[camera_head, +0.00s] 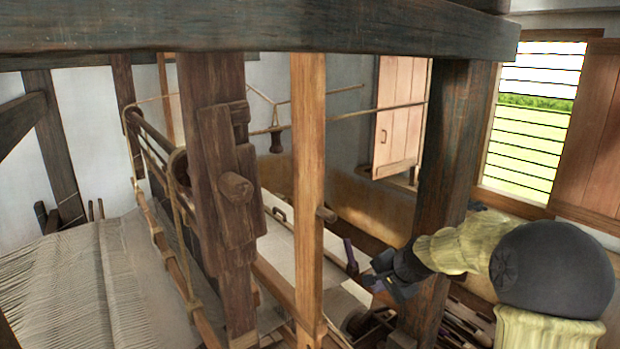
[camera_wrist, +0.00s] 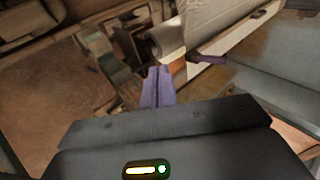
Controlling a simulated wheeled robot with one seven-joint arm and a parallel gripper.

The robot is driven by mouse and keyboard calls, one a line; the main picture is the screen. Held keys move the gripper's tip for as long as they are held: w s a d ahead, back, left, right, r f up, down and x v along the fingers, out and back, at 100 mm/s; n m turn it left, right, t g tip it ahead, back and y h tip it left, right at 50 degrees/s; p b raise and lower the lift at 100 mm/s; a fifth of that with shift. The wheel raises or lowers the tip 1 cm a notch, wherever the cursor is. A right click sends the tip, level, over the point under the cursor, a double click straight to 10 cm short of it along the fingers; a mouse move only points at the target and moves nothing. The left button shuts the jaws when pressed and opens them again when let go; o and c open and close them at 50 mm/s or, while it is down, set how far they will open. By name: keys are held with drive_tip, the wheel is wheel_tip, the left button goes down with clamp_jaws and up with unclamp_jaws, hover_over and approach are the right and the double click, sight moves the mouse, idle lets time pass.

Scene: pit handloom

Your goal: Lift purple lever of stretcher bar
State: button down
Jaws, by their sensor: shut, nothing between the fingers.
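The purple lever (camera_head: 350,256) stands up near the right edge of the pale cloth (camera_head: 345,287), just right of the light wooden post. In the wrist view, the lever (camera_wrist: 208,58) lies at the near end of a slim wooden bar (camera_wrist: 232,40), which looks like the stretcher bar. My gripper (camera_head: 376,284) is right of the lever and slightly lower in the head view. Its purple-grey fingers (camera_wrist: 157,86) are together and empty. In the wrist view they point up the picture, left of the lever and apart from it.
A cloth roll (camera_wrist: 165,38) lies just beyond my fingertips. A light post (camera_head: 309,190) and a thick dark post (camera_head: 445,170) flank the lever's area. A heavy beam (camera_head: 250,28) crosses above. Warp threads (camera_head: 60,275) spread at left.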

drive_tip(key=s+f+n+g+h, duration=0.1)
drive_tip(key=s+f+n, duration=0.1)
drive_tip(key=s, duration=0.7)
drive_tip(key=s+a+f+n+g+h+b, duration=0.1)
drive_tip(key=s+f+n, duration=0.2)
drive_tip(key=s, duration=0.6)
drive_tip(key=s+f+n+g+h+b, duration=0.1)
drive_tip(key=s+f+n+g, duration=0.1)
drive_tip(key=s+n, duration=0.4)
drive_tip(key=s+f, duration=0.1)
drive_tip(key=s, duration=0.3)
drive_tip(key=shift+a, duration=0.25)
drive_tip(key=c, duration=2.2)
unclamp_jaws()
drive_tip(key=shift+w, duration=0.1)
